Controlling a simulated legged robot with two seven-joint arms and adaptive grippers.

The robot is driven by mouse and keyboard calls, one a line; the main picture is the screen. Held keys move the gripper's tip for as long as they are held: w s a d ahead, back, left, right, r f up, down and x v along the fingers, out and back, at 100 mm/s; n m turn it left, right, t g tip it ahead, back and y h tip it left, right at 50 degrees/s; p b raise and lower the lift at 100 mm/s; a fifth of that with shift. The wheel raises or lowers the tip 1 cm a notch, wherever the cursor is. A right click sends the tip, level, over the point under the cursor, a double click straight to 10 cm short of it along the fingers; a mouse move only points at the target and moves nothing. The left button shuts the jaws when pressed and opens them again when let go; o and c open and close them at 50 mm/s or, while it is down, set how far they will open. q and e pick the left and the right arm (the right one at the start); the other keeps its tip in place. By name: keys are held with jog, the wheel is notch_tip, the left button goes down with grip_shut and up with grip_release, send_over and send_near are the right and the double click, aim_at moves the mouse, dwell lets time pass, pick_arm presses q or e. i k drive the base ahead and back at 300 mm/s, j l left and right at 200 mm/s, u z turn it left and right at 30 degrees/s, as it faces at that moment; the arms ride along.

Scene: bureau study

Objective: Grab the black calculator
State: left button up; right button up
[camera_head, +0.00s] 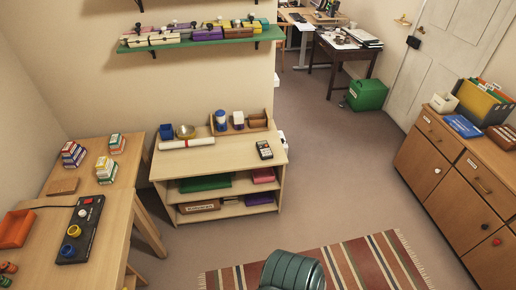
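The black calculator (264,150) lies on the right part of the top of a low wooden shelf unit (225,165), near the middle of the view. It is small and dark, with a lighter display and small keys. Nothing covers it. Neither of my grippers shows in this view.
A white roll (187,143), a metal bowl (185,131) and blue jars share the unit's top. A green wall shelf (205,43) hangs above. A wooden table (110,225) stands left, a cabinet (455,180) right. Open floor and a striped rug (350,262) lie between.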

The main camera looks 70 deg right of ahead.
aim_at(266, 153)
jog(key=z, duration=2.3)
jog(key=i+l+u, duration=0.25)
jog(key=i+l, duration=0.7)
jog(key=i, duration=0.15)
